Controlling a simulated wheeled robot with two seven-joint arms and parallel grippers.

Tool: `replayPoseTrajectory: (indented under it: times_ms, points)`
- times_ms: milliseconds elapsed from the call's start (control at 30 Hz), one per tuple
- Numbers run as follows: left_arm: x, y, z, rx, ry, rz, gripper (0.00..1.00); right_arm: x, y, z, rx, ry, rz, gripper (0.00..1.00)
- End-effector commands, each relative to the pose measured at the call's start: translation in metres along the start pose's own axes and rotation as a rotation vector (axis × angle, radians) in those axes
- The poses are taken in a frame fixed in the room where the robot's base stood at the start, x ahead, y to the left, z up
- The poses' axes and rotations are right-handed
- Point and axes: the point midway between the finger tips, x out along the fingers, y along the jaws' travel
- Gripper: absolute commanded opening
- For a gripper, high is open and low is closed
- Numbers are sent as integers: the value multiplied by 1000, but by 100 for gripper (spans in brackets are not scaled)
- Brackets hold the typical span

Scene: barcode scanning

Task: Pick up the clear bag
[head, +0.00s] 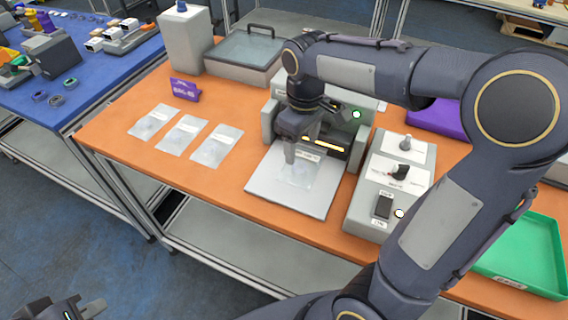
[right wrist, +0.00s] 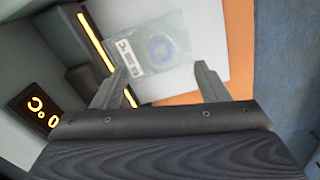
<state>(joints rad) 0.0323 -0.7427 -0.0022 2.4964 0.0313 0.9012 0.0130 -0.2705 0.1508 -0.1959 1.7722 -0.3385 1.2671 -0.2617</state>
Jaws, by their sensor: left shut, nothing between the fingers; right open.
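A clear bag (head: 296,183) with a white label lies flat on the white plate of the grey machine. In the right wrist view the clear bag (right wrist: 152,44) shows a bluish ring inside and a printed label. My right gripper (head: 298,158) points down just above this bag and hides part of it. Its fingers (right wrist: 158,68) are open and apart, on either side of the bag's near edge in the picture, with nothing held. My left gripper (head: 82,308) is at the bottom left corner, away from the tables, shut and empty.
Three more clear bags (head: 217,146) lie in a row on the orange table (head: 110,135), left of the grey machine (head: 268,122). A purple sign (head: 185,90) stands behind them. A control box (head: 392,170) and green tray (head: 525,255) are to the right.

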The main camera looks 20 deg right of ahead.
Motion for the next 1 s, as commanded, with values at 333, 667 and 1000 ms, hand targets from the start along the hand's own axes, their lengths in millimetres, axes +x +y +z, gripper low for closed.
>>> replayPoseTrajectory:
  times_ms: [333,667,1000]
  points:
    - [-1,0,0,0,0,0,0,46,-1,2,2,-4,-3,68]
    - [0,0,0,0,0,0,0,70,-1,2,3,2,-3,68]
    - [0,0,0,0,0,0,0,70,-1,2,3,2,-3,39]
